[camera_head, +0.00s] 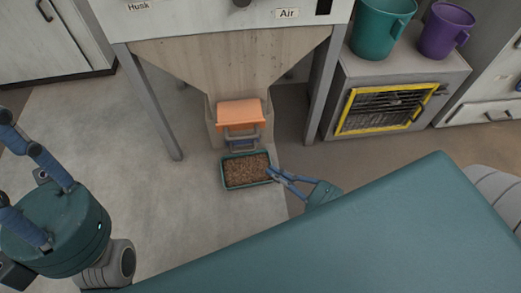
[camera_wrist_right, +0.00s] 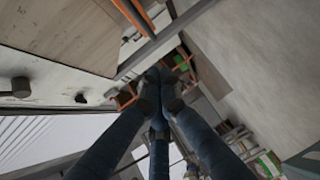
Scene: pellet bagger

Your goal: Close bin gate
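The bin gate appears to be the orange panel (camera_head: 240,112) at the bottom of the wooden hopper (camera_head: 230,62), with a grey handle (camera_head: 243,132) at its front. A blue part shows just below the orange panel. I cannot tell how far the gate stands open. A teal tray (camera_head: 224,183) full of brown pellets (camera_head: 247,170) lies on the floor below it. My right gripper (camera_head: 272,173) is at the tray's right edge; its fingertips come together in the right wrist view (camera_wrist_right: 165,80), with nothing clearly between them. My left gripper (camera_head: 22,165) has its fingers spread, away from the hopper.
Metal legs (camera_head: 322,90) stand either side of the hopper. On the right, a cabinet with a yellow-framed grille (camera_head: 385,108) carries a teal bucket (camera_head: 380,28) and a purple bucket (camera_head: 445,30). The floor left of the tray is clear.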

